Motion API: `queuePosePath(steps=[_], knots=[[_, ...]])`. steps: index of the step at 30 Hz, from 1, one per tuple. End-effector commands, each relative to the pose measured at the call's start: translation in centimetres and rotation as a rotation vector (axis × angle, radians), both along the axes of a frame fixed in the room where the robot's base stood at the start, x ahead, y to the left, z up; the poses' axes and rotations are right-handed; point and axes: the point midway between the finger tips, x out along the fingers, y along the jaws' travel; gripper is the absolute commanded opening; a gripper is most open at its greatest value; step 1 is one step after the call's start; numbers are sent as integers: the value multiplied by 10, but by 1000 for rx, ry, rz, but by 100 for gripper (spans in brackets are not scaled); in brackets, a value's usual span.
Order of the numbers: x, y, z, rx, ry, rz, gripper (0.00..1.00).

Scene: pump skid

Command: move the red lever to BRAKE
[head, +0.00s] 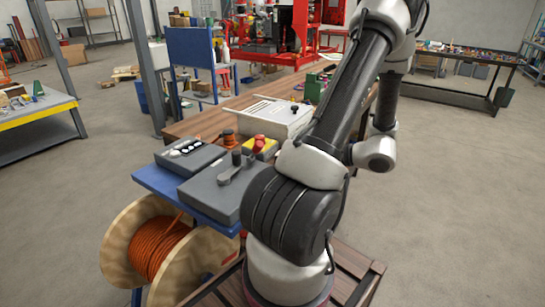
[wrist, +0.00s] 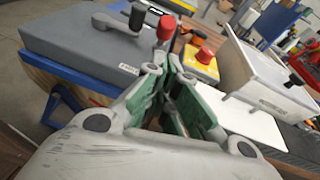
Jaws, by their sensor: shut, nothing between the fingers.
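The red lever has a red knob (wrist: 166,27) on a shaft at the right edge of a grey box (wrist: 75,40) in the wrist view. In the head view my gripper is hidden.
A black-knobbed handle (wrist: 137,17) stands on the grey box beside the red lever. A yellow box (wrist: 200,64) with a red button (wrist: 206,54) is close to the right. A white panel box (head: 275,117) stands behind. A cable drum (head: 150,250) is below the blue shelf.

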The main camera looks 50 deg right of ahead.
Motion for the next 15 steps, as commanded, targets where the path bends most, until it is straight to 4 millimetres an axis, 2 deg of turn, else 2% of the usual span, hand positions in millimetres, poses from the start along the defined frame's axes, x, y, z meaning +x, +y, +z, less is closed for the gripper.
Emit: queuePosePath(steps=[5,15], knots=[[10,4,-3,1,0,3,0],[64,22,-19,0,1,6,0]])
